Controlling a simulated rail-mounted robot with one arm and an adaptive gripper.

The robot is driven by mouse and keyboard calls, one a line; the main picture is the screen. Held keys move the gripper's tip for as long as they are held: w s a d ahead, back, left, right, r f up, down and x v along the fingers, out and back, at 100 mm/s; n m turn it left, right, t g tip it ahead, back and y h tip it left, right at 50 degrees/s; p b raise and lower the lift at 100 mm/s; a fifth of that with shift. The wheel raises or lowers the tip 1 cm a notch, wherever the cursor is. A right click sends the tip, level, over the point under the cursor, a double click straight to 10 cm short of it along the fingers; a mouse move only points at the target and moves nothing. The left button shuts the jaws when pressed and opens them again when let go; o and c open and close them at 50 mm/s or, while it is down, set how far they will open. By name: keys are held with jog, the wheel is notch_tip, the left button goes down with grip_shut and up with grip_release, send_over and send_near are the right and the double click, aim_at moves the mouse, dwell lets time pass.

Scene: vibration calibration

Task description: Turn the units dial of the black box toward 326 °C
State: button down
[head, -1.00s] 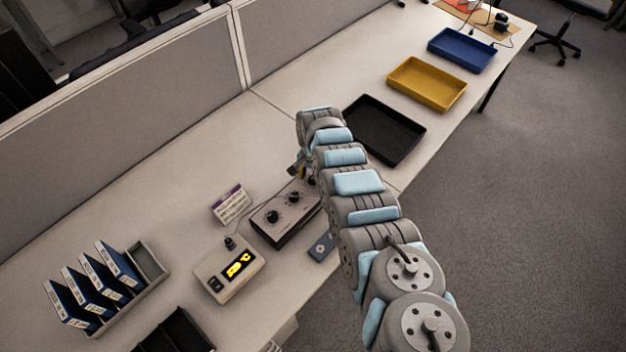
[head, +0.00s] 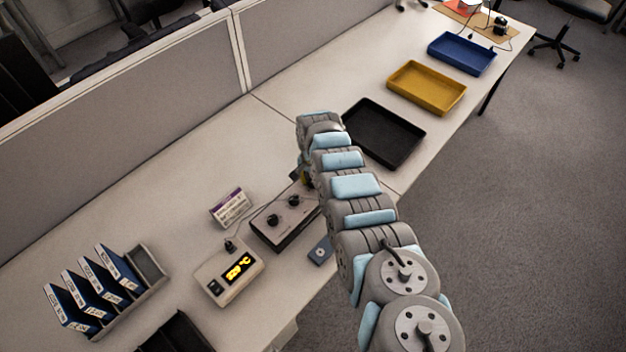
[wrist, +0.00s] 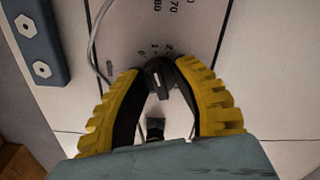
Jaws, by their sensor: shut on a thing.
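The black box (head: 268,238) with a pale top panel stands on the desk; two of its black dials show in the head view, and my arm hides its far right end. In the wrist view, my gripper (wrist: 158,72) has its yellow-and-black fingers closed around a black dial (wrist: 159,78) with a pale pointer mark. Digits 0, 1 and 2 are printed beside that dial. Another dark knob (wrist: 155,128) shows between the fingers, nearer the palm. The readout unit (head: 228,271) beside the box shows yellow digits that look like 329 °C; the last digit is hard to read.
A small printed card (head: 230,208) stands behind the box, and a small blue-grey device (head: 321,250) lies in front. A rack of blue binders (head: 95,285) is at left. Black (head: 385,133), yellow (head: 427,88) and blue (head: 462,54) trays lie beyond my arm. A cable runs near the readout.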

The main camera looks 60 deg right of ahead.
jog(key=shift+f+n+p, duration=0.1)
jog(key=shift+n+p, duration=0.4)
jog(key=shift+n, duration=2)
jog(key=c, duration=0.7)
grip_release()
jog(key=shift+r, duration=0.2)
jog(key=shift+d+r, duration=0.1)
jog(key=shift+r, duration=1.7)
notch_tip(320, 180, up, 8)
